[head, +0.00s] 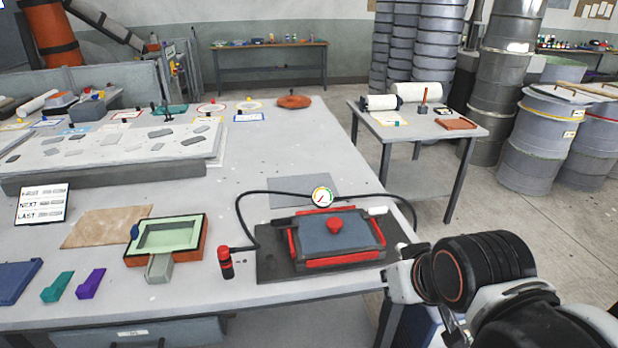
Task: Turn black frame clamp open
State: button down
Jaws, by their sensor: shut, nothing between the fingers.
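A blue-grey lidded box with red edge bars (337,234) sits on a dark base plate (268,266) near the table's front edge. A small black clamp lever (282,220) sticks out at its back left corner, lying about flat. A white lever (378,210) sits at its back right corner. A red knob (335,225) is on top of the lid. My arm reaches in from the lower right, to the right of the box and apart from the black clamp. I cannot make out my gripper's fingers.
A round gauge (322,196) with black hoses stands behind the box. A red-and-black handle (226,262) stands at its left. A green-lined tray (166,236) lies farther left, near green (57,287) and purple (90,283) blocks. The table behind the gauge is mostly clear.

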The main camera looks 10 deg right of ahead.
aim_at(279, 224)
jog(key=i+j, duration=0.75)
jog(key=i, duration=0.15)
jog(key=j+u, duration=0.05)
